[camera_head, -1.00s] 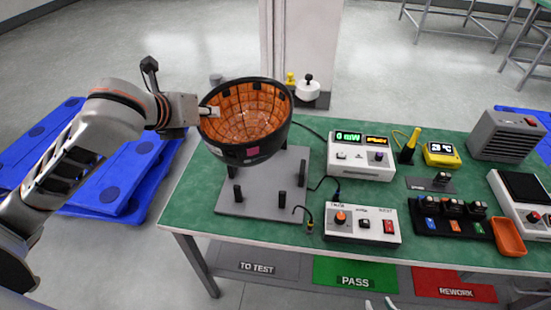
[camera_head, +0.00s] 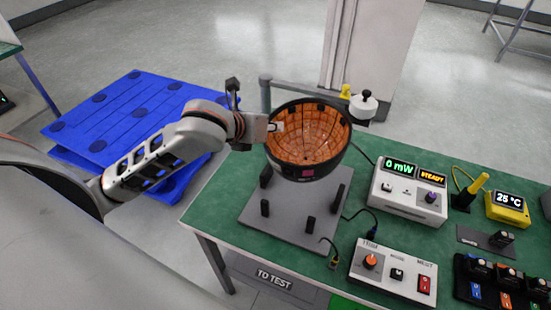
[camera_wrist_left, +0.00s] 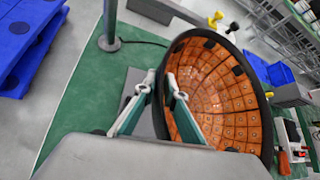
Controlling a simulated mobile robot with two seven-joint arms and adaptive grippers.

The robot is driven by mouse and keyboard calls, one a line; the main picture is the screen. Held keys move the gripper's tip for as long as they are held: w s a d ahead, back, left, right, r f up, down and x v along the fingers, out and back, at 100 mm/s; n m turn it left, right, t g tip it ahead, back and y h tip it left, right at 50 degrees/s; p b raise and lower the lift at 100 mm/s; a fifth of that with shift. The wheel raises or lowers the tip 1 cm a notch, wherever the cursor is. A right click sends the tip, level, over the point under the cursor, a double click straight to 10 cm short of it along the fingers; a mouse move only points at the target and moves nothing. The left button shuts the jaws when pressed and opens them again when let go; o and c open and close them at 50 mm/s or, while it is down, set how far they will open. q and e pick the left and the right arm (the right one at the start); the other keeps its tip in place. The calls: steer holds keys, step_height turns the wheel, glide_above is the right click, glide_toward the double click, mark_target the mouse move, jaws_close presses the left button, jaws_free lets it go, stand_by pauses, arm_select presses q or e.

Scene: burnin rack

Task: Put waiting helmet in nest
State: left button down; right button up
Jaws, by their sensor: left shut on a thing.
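The helmet (camera_head: 309,133) is a dark bowl with an orange tiled inside and a pink patch on its outer rim. It hangs open side up, tilted, above the nest. My left gripper (camera_head: 277,127) is shut on its left rim; in the left wrist view the fingers (camera_wrist_left: 172,92) meet at the rim of the helmet (camera_wrist_left: 215,90). The nest (camera_head: 287,235) is a grey plate with several dark upright posts on the green table. The helmet hides the far part of the plate. My right gripper is not in view.
A meter box (camera_head: 408,193) reading 0 mW and a control box (camera_head: 392,272) stand right of the nest. A cable (camera_head: 334,247) lies by its right edge. A post with a black knob (camera_head: 363,105) stands behind. Blue pallets (camera_head: 120,115) lie on the floor at left.

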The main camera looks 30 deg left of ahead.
arm_select(q)
step_height(320, 180, down, 11)
stand_by(0.5)
steer(key=shift+w+f, duration=0.1)
steer(key=shift+f, duration=0.15)
